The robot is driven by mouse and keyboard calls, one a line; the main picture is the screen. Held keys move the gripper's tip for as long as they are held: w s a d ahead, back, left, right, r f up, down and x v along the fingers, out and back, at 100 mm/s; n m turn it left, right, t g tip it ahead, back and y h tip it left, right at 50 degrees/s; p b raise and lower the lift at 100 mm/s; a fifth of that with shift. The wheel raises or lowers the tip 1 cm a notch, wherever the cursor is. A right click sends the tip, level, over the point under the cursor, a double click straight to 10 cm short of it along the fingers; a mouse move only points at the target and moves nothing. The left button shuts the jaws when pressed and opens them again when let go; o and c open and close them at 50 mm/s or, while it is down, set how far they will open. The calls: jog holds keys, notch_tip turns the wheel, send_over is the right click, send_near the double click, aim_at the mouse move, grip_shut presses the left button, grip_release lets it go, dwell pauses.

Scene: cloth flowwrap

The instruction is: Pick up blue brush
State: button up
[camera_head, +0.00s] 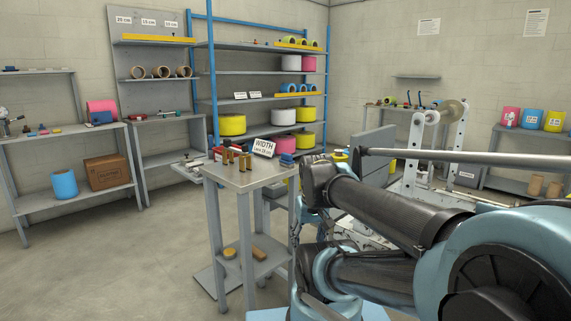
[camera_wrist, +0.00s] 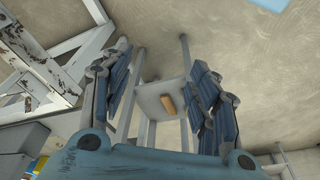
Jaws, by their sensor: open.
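A small blue item (camera_head: 287,160) lies at the right rear of the small grey table's top (camera_head: 235,180); it may be the blue brush, but it is too small to tell. My gripper (camera_wrist: 162,60) is open and empty, its blue-padded fingers spread on both sides of the wrist view. In the head view my arm reaches in from the right, and its end is beside the table's right side, partly hidden by my own links. The wrist view shows a lower shelf (camera_wrist: 150,94) with a wooden block (camera_wrist: 167,105) between and beyond the fingers. No brush shows there.
Several brown cylinders (camera_head: 228,158) and a WIDTH sign (camera_head: 263,148) stand on the table top. A yellow round piece (camera_head: 230,252) lies on its lower shelf. White machine framing (camera_wrist: 60,60) is at the wrist view's left. Floor at the front left is clear.

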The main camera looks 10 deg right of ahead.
jog(key=w+r+n+y, duration=0.1)
jog(key=w+r+n, duration=0.2)
jog(key=w+r, duration=1.45)
jog(key=n+t+y, duration=0.1)
jog(key=n+y, duration=0.1)
jog(key=n, duration=0.2)
send_near(288, 154)
jog(key=x, duration=0.5)
jog(key=shift+w+f, duration=0.15)
jog(key=shift+f, duration=0.1)
jog(key=shift+x, duration=3.1)
jog(key=shift+a, duration=0.1)
jog(key=c, duration=1.2)
